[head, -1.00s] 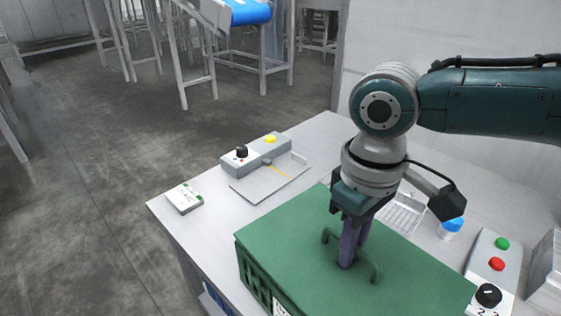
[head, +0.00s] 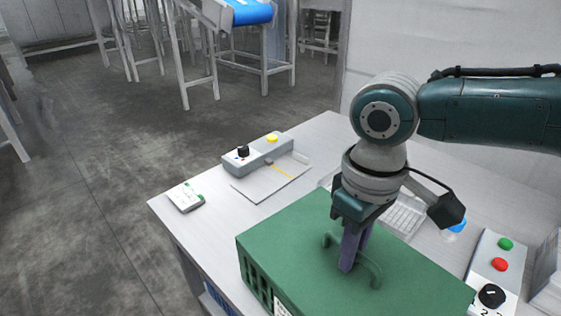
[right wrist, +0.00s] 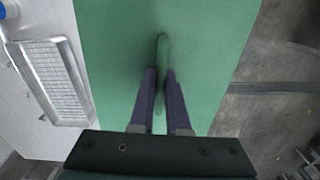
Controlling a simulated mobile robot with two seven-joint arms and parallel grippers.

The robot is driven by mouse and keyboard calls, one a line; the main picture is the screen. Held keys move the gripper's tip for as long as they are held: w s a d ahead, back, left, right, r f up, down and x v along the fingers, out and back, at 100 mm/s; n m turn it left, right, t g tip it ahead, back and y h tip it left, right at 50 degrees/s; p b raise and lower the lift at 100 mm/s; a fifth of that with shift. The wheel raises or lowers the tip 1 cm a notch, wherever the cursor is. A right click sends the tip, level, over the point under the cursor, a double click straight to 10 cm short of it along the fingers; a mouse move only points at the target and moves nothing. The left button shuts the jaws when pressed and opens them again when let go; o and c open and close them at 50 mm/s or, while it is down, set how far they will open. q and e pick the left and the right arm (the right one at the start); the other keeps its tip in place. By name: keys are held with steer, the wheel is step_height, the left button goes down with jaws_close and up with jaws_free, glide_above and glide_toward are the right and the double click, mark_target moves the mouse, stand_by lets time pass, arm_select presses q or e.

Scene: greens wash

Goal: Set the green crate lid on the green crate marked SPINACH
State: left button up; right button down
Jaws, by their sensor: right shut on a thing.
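The green crate lid (head: 300,247) lies over the top of the green crate (head: 258,285) at the front of the table, and it also fills the middle of the right wrist view (right wrist: 115,50). A white label shows on the crate's side, but its words are cut off. My right gripper (head: 348,266) is shut on the lid's green handle (head: 375,275), its purple fingers on either side of the bar in the right wrist view (right wrist: 160,85). Whether the lid is fully seated cannot be told. My left gripper is not in view.
A grey control box (head: 257,152) with a black knob and yellow button stands behind the crate. A button panel (head: 493,270) is at the right. A white wire rack (head: 403,217), blue-capped container (head: 455,229) and small green-white box (head: 185,197) are also on the table.

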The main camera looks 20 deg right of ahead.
stand_by(0.3)
steer(key=c, duration=0.8)
jaws_free()
